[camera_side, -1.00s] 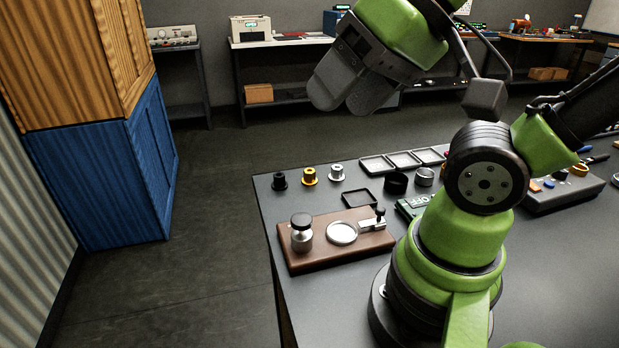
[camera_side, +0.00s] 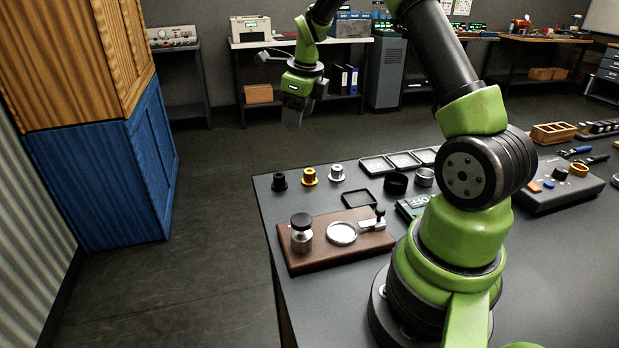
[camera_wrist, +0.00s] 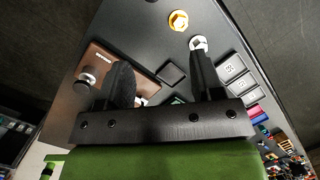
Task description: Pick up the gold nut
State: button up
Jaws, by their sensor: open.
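The gold nut (camera_side: 309,177) stands on the dark table near its far left edge, between a black nut (camera_side: 279,181) and a silver nut (camera_side: 337,173). In the wrist view the gold nut (camera_wrist: 178,20) shows near the top, beyond my fingertips. My gripper (camera_side: 292,122) hangs above and beyond the nuts, pointing down, apart from them. In the wrist view my gripper (camera_wrist: 160,75) has its two dark fingers spread wide with nothing between them. The right finger partly covers the area near the silver nut.
A brown wooden board (camera_side: 318,261) with metal fittings lies in front of the nuts. A square black frame (camera_side: 359,198), black and silver rings and shallow trays (camera_side: 376,166) lie to the right. A grey control box (camera_side: 560,193) stands far right.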

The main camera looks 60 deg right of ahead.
jog(key=d+f+m, duration=0.1)
jog(key=f+m, duration=0.1)
jog(key=d+f+m, duration=0.1)
jog(key=d+f, duration=0.1)
jog(key=d+f+m+g, duration=0.1)
jog(key=d+f+m, duration=0.1)
jog(key=f, duration=0.1)
jog(key=shift+s+m, duration=0.3)
jog(key=shift+s, duration=0.05)
send_over(310, 171)
jog(key=shift+m, duration=0.3)
jog(key=f, duration=0.4)
jog(key=shift+s+d+f, duration=0.15)
jog(key=shift+d+f, duration=0.05)
jog(key=shift+f, duration=0.1)
jog(key=f, duration=0.6)
jog(key=shift+w+a, duration=0.2)
jog(key=c, duration=1)
